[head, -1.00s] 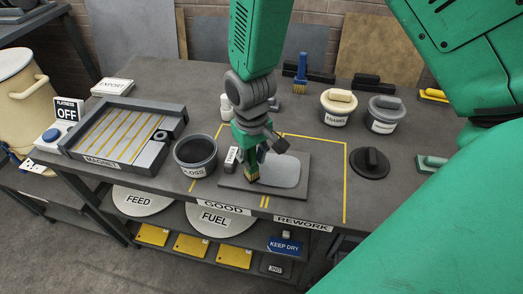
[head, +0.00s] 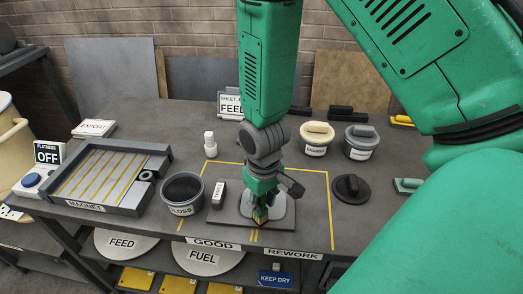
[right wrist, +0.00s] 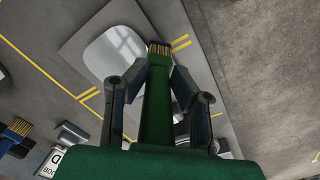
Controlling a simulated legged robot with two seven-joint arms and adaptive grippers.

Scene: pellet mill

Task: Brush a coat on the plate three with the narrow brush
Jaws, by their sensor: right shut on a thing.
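My right gripper (head: 262,202) is shut on the narrow brush, which has a green handle (right wrist: 157,100) and short tan bristles (right wrist: 159,48) pointing down. A pale plate with rounded corners (head: 284,210) lies on a darker grey board (head: 228,222) on the table. The gripper and brush are over the plate and hide its middle in the head view. In the right wrist view the bristles are at the edge of the pale plate (right wrist: 112,62), part of which looks shiny. Whether they touch it, I cannot tell. My left gripper is out of view.
A dark pot marked GLOSS (head: 183,190) and a small labelled block (head: 219,194) stand left of the plate. The magnet tray (head: 108,178) is far left.

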